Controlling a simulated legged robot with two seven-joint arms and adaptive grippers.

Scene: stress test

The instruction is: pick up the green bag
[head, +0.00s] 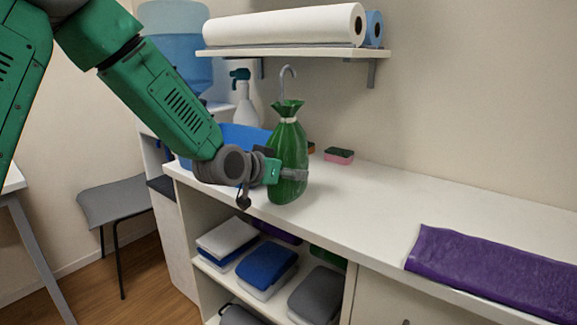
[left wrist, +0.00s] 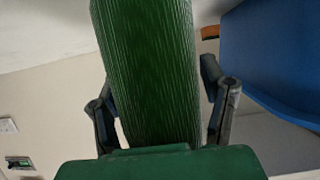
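The green bag (head: 288,150) is upright, gathered at the neck with a pale tie, with a grey hook above it. It is at the front edge of the white counter; I cannot tell whether its base touches the top. My left gripper (head: 291,174) reaches it from the left at mid-height, one finger across its near side. In the left wrist view, the bag (left wrist: 150,70) fills the space between the fingers (left wrist: 157,95), which appear to press on both sides. My right gripper is not in view.
The counter (head: 370,200) has a blue bin (head: 245,138), a white spray bottle (head: 243,105) and a pink sponge (head: 339,155) behind the bag. A purple cloth (head: 490,270) lies to the right. A shelf (head: 290,52) with a white roll hangs above. The counter between bag and cloth is clear.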

